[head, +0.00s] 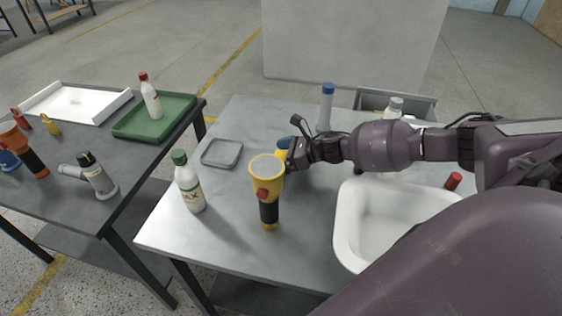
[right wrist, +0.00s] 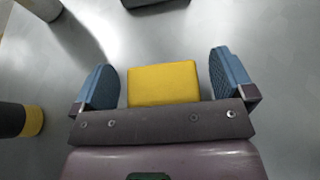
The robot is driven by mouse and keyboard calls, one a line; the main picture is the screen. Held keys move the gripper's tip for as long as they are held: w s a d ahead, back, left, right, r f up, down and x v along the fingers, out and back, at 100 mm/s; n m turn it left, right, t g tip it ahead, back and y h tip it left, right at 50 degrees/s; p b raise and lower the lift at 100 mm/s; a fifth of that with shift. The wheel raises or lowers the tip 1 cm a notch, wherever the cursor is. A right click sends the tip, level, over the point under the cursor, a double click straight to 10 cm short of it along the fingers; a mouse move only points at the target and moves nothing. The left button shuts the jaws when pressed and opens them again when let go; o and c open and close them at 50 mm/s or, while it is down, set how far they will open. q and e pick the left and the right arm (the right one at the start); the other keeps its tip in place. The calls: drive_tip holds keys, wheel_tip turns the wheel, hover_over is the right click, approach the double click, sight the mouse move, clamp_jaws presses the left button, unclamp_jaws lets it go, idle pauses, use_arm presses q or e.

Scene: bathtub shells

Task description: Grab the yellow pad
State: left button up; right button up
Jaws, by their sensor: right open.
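The yellow pad (right wrist: 163,84) is a plain block on the grey metal table, seen in the right wrist view. My right gripper (right wrist: 162,62) is open, with one blue finger on each side of the pad. Gaps show between the pad and both fingers. The pad's near side is hidden by the gripper's body. In the head view my right gripper (head: 287,147) is low over the table, just behind the yellow flashlight, and a small part of the pad (head: 284,155) shows there. My left gripper is not in view.
A yellow and black flashlight (head: 268,188) stands close to the right gripper. A green-capped bottle (head: 189,185), grey tray (head: 222,152), blue-capped bottle (head: 326,108) and white basin (head: 345,235) surround it. The table (head: 215,255) is clear at the front. Another table (head: 75,205) stands left.

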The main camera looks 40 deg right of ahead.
drive_tip(key=shift+c, duration=0.3)
drive_tip(key=c, duration=0.9)
